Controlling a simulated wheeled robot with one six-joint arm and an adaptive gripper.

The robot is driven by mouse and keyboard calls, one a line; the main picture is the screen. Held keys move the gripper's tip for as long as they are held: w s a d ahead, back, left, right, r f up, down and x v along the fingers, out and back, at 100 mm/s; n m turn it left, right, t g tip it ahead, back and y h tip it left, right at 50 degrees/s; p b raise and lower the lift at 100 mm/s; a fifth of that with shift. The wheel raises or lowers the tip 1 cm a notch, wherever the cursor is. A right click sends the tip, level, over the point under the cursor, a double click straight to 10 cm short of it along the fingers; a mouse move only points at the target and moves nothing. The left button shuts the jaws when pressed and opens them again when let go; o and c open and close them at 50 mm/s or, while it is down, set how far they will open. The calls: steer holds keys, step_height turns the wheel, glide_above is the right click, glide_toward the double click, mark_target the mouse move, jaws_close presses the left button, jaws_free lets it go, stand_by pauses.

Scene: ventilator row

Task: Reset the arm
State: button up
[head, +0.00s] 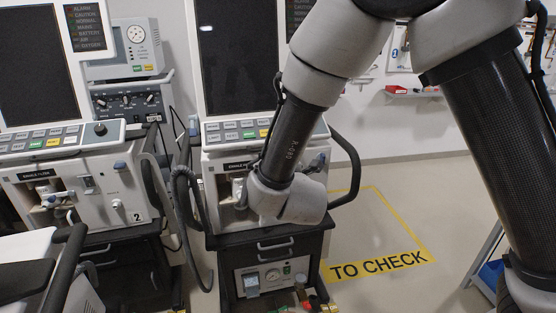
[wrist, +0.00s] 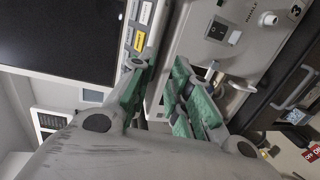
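My arm reaches down in front of the middle ventilator (head: 222,160) in the head view. Its wrist end hangs before that ventilator's front panel and hides part of it; my gripper is hidden in this view. In the wrist view my gripper (wrist: 162,72) shows two fingers with green pads, apart, with a gap between the tips. I see nothing held between them. The ventilator front (wrist: 205,55), marked 3, lies just beyond the fingers. I cannot tell whether a finger touches it.
Ventilator 2 (head: 112,190) stands at left, with hoses between the two machines. A black handle (head: 355,170) curves out right of the middle ventilator. Its cart (head: 270,240) has a drawer and a lower unit. Open floor marked TO CHECK (head: 385,225) lies at right.

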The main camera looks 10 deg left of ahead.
steer(key=s+f+m+g, duration=0.7)
steer(key=s+f+g, duration=0.3)
steer(key=s+f, duration=0.1)
steer(key=s+d+r+m+h, duration=0.1)
steer(key=s+d+r+m, duration=0.3)
steer(key=d, duration=1)
steer(key=s+d+r+m+h, duration=0.2)
steer(key=s+d+r+m, duration=0.3)
steer(key=d+r, duration=0.6)
steer(key=s+d+r+m+h, duration=0.1)
steer(key=s+d+r+m, duration=0.4)
steer(key=d, duration=1.3)
step_height(320, 180, up, 4)
steer(key=shift+d+f+g, duration=0.25)
steer(key=shift+g, duration=0.15)
steer(key=shift+o, duration=0.3)
steer(key=shift+w, duration=0.1)
